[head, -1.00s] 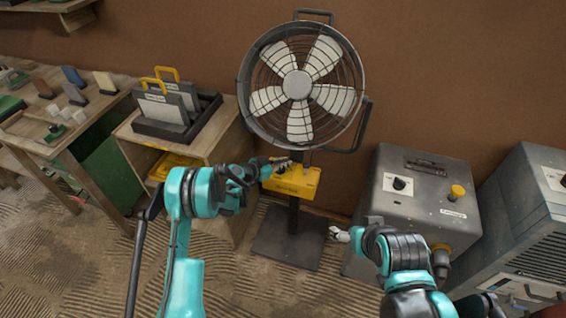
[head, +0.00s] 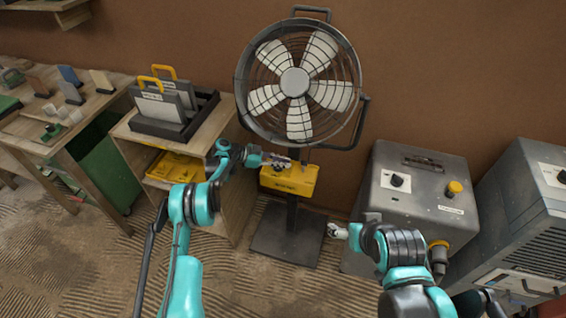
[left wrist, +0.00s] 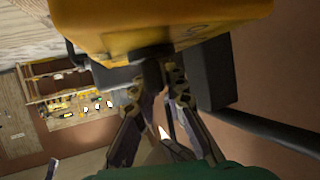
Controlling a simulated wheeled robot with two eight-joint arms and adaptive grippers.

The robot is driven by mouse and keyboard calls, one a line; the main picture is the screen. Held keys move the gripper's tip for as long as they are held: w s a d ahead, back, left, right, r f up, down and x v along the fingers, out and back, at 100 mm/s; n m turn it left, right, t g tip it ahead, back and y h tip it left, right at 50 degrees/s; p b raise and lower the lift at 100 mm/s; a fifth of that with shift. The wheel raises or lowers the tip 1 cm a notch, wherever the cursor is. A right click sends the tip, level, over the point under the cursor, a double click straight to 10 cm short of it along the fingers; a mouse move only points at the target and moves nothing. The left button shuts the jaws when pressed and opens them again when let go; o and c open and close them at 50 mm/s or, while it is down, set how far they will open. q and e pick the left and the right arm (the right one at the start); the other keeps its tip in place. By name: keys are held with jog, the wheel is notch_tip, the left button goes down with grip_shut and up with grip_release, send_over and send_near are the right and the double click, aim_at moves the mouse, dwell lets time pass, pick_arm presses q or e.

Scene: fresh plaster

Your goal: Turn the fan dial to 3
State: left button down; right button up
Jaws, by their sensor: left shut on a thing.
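The fan (head: 294,82) stands at the back with a yellow control box (head: 290,182) on its post, below the round cage. My left gripper (head: 284,163) is at the top of this box, just under the cage. The left wrist view shows the yellow box (left wrist: 160,25) close up, with the left gripper's fingers (left wrist: 155,82) closed around a small dark part beside it. That part appears to be the fan dial, mostly hidden by the fingers. Its setting cannot be read. My right gripper (head: 338,231) is low, right of the fan post, apart from everything; its jaws are too small to judge.
A grey cabinet (head: 418,208) with a knob and yellow button stands right of the fan, with another grey machine (head: 530,225) beyond. A wooden shelf unit (head: 190,150) with a black tray stands left. A workbench (head: 60,125) is farther left.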

pick_arm(q)
jog(key=shift+s+f, duration=0.15)
jog(key=shift+f, duration=0.05)
jog(key=c, duration=1.5)
grip_release()
jog(key=shift+c, duration=0.2)
jog(key=shift+r, duration=0.1)
